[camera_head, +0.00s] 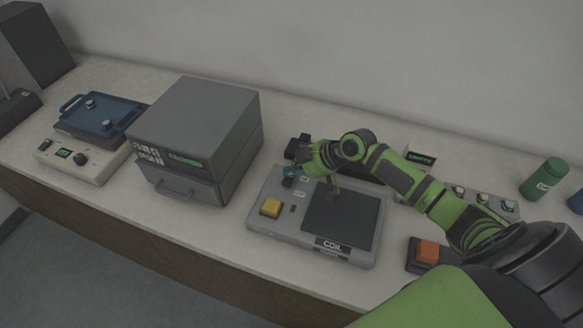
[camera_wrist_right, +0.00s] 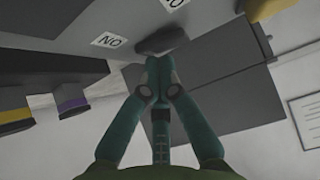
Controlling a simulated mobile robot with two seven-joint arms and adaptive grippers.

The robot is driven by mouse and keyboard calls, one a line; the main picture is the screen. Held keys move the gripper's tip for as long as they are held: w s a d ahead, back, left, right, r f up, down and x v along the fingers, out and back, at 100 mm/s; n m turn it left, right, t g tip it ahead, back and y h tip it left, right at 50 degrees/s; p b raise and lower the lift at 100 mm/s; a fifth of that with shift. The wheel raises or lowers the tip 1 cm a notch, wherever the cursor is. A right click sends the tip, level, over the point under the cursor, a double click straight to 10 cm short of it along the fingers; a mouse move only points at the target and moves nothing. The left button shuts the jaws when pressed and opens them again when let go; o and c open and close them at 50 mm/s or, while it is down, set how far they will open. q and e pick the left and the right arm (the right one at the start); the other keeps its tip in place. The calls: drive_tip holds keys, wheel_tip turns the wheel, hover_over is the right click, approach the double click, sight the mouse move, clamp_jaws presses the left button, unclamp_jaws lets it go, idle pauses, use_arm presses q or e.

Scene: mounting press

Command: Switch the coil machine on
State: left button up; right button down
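The coil machine (camera_head: 278,229) is a grey box with a yellow button (camera_head: 270,207), a dark flat panel and a COIL label on its front. My right gripper (camera_head: 290,172) is at the machine's back left corner. In the right wrist view the two green fingers (camera_wrist_right: 158,68) meet at their tips with nothing visible between them. A dark switch (camera_wrist_right: 163,42) lies right at the tips, beside an upside-down ON label (camera_wrist_right: 108,40). Whether the tips touch it I cannot tell. In the head view the gripper hides the switch. My left gripper is not in view.
A grey oven-like box (camera_head: 205,130) stands left of the machine, with a blue tray (camera_head: 100,115) further left. A box with an orange button (camera_head: 427,250) and a green bottle (camera_head: 545,178) are to the right. Dark items sit behind the machine.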

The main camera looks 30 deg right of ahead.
drive_tip(key=shift+s+a+r+p, duration=0.25)
drive_tip(key=shift+s+a+p, duration=0.2)
drive_tip(key=shift+a+p, duration=0.1)
drive_tip(key=v, duration=1.2)
idle(0.3)
